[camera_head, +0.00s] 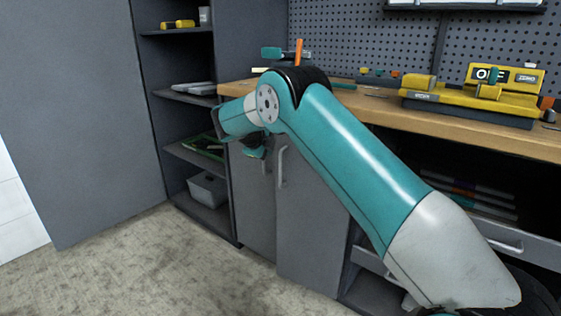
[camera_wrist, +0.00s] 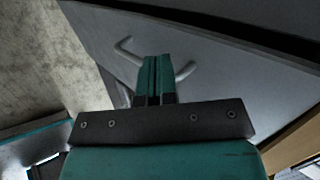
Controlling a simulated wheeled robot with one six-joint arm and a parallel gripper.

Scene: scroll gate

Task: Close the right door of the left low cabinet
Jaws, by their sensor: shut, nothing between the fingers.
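The left low cabinet stands under the workbench, with a grey left door (camera_head: 255,205) and a grey right door (camera_head: 310,225). The right door stands a little proud of the left one, with its lower edge further out, so it looks ajar. Its bar handle (camera_head: 281,166) is upright, and the left door's handle (camera_head: 266,160) is beside it. My gripper (camera_head: 254,153) is in front of the doors near the handles, partly hidden by my arm. In the wrist view my gripper's green fingers (camera_wrist: 157,75) are together and empty, with a handle showing on each side. Contact with the door cannot be told.
A tall cabinet's open door (camera_head: 90,120) fills the left, beside shelves holding a grey bin (camera_head: 207,190). The wooden worktop (camera_head: 470,125) carries a yellow tool (camera_head: 475,100). A drawer (camera_head: 490,235) is at the right. The floor (camera_head: 150,265) before the doors is clear.

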